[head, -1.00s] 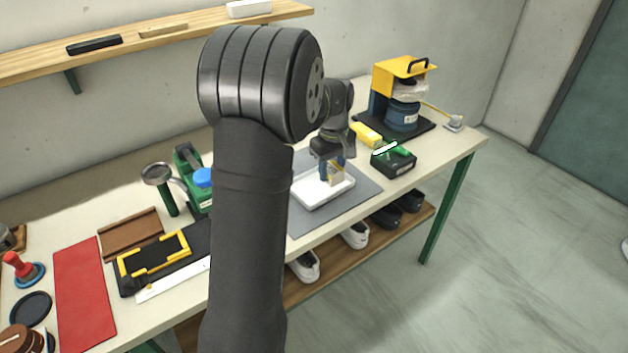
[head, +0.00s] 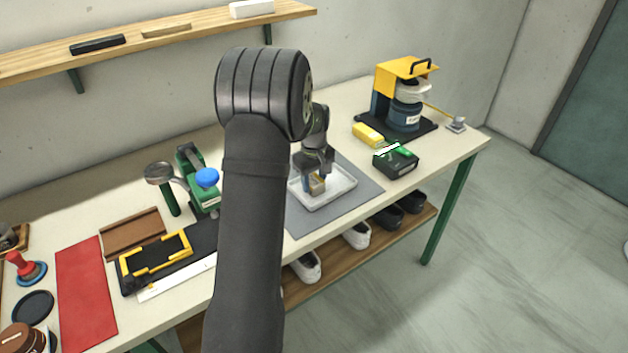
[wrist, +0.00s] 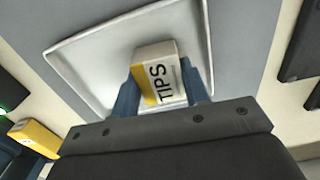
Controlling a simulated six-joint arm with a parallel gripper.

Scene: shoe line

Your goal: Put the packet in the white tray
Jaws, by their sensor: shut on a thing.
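The packet (wrist: 158,75) is a small white and yellow box with "TIPS" printed on it. My gripper (wrist: 162,92) has its blue fingers shut on its two sides in the wrist view. In the head view the packet (head: 318,187) shows small under my gripper (head: 316,182), over the inside of the white tray (head: 343,191). The tray is a shallow white rectangle with a raised rim, and it also shows behind the packet in the wrist view (wrist: 91,66). I cannot tell whether the packet touches the tray floor.
The tray stands on a grey mat (head: 361,205). A black box with a green top (head: 396,160) and a yellow block (head: 368,134) are to its right. A green device with a blue knob (head: 207,178) stands to the left, beyond my arm.

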